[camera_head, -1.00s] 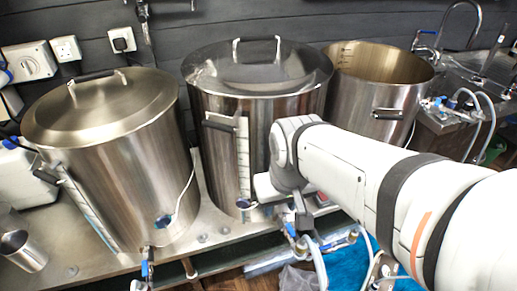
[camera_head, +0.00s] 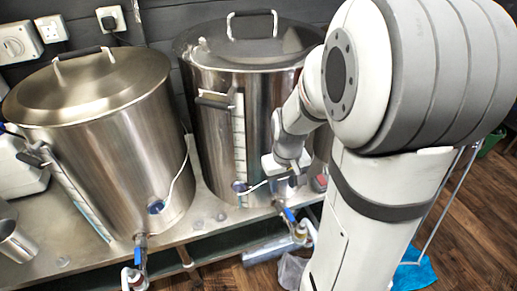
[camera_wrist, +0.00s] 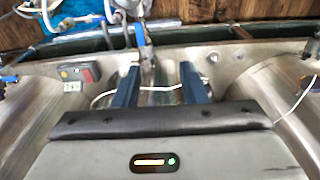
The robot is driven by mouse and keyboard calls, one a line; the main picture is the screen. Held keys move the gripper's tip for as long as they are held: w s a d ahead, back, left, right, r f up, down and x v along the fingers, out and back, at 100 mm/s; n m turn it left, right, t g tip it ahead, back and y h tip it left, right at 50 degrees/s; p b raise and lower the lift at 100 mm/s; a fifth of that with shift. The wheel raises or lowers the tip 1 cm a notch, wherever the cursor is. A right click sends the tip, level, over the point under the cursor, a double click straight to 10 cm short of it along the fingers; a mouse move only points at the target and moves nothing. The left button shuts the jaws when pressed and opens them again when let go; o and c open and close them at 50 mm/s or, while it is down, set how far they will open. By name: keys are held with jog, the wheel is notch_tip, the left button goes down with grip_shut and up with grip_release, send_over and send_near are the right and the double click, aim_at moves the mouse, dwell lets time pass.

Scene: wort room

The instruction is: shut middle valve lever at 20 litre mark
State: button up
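The middle steel pot (camera_head: 213,120) stands lidded on the bench, with a pale sight gauge (camera_head: 239,145) on its front; I cannot read its level. Its valve with a blue lever (camera_head: 290,214) sticks out low at the front. The lever also shows in the wrist view (camera_wrist: 140,34), beyond my fingers and nearer the left one. My gripper (camera_wrist: 158,72) is open, its two blue fingers apart, with nothing held between them. In the head view my gripper's white body is close to the pot's lower front, above the lever; its fingertips are not clear there.
A left lidded pot (camera_head: 110,130) has its own blue-lever valve (camera_head: 140,252). A thin white cable (camera_wrist: 297,99) runs at right.

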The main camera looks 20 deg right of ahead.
jog(key=g+b, duration=0.1)
jog(key=b, duration=0.1)
send_over(290, 215)
notch_tip(290, 215, down, 12)
jog(key=shift+r, duration=0.15)
notch_tip(290, 215, down, 8)
jog(key=shift+r+b, duration=0.15)
jog(key=shift+b, duration=0.35)
grip_shut()
